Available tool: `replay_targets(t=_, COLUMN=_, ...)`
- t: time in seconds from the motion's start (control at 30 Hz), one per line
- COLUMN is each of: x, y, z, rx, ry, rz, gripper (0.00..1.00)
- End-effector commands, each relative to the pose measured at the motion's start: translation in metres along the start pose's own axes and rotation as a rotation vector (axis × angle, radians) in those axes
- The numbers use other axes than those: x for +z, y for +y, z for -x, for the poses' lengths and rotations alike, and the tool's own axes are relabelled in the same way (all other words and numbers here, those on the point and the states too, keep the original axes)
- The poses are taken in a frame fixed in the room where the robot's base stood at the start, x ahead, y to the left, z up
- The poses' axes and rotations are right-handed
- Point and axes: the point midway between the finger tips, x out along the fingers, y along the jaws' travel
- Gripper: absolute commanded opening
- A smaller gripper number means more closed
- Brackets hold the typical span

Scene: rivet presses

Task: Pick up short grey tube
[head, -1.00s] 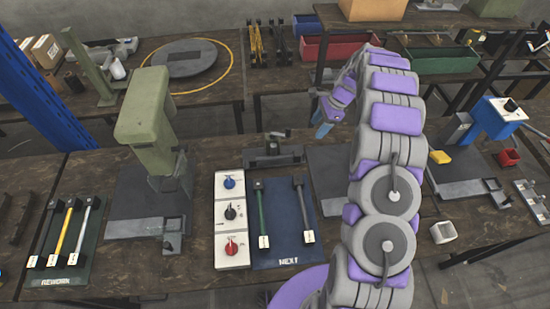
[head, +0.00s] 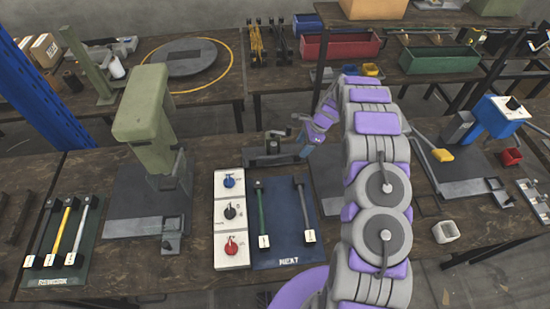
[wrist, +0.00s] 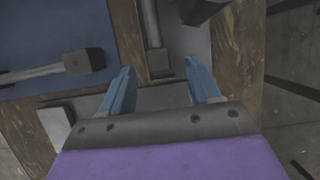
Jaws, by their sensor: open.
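A grey tube (head: 304,211) with a dark end block and a pale tag lies on the right of the blue NEXT mat (head: 283,258). Its dark-blocked end also shows at upper left in the wrist view (wrist: 50,71). A green tube (head: 262,214) lies to its left on the mat. Another grey tube (head: 81,231) lies on the REWORK board. My gripper (head: 304,153) is beyond the NEXT mat's far right corner, beside the dark fixture (head: 272,158). In the wrist view its blue fingers (wrist: 163,90) are open, with the fixture's bar beyond them and nothing held.
A white panel of knobs (head: 231,262) stands left of the NEXT mat. A green press (head: 146,118) rises further left. A blue press (head: 500,118) and a small white block (head: 446,231) are to the right of my arm.

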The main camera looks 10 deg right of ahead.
Motion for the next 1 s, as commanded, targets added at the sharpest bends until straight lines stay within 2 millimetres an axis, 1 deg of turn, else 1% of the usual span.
replay_targets(t=0.17, x=0.003, y=0.001, z=-0.019, rx=0.001, ry=0.001, rz=0.000, gripper=0.62)
replay_targets(t=0.3, x=0.005, y=0.002, z=-0.040, rx=0.002, ry=0.000, rz=0.001, gripper=0.62)
replay_targets(t=0.37, x=0.006, y=0.002, z=-0.046, rx=0.002, ry=0.000, rz=0.001, gripper=0.62)
replay_targets(t=0.47, x=0.006, y=0.001, z=-0.050, rx=0.001, ry=-0.001, rz=0.000, gripper=0.62)
replay_targets(t=0.63, x=0.006, y=0.001, z=-0.049, rx=0.000, ry=0.000, rz=0.000, gripper=0.61)
replay_targets(t=1.0, x=0.006, y=0.001, z=-0.049, rx=0.000, ry=0.000, rz=0.000, gripper=0.25)
